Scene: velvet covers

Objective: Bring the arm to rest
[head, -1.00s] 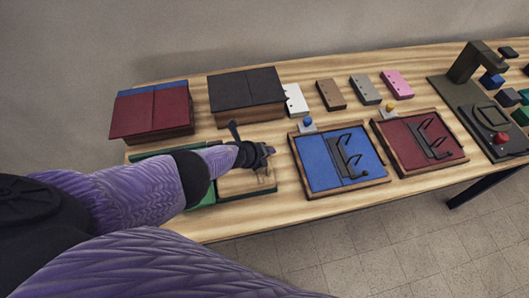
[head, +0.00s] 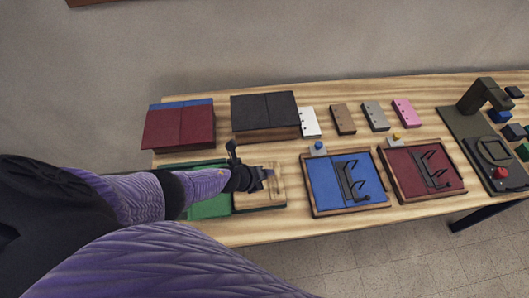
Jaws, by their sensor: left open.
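My left arm, in purple quilted covering, comes in from the left of the head view. Its black gripper (head: 262,177) is open, above the right part of a low tray with a green panel (head: 210,207) and a bare wood part (head: 262,197). I see nothing held between the fingers. Whether the fingertips touch the tray I cannot tell. My right gripper is not in view.
A blue-covered tray (head: 323,190) and a red-covered tray (head: 402,175), each with black hooked fittings, lie to the right. Red (head: 180,128) and black (head: 264,112) boxes stand behind. Small blocks (head: 343,119) line the back. A press (head: 470,126) stands at the right.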

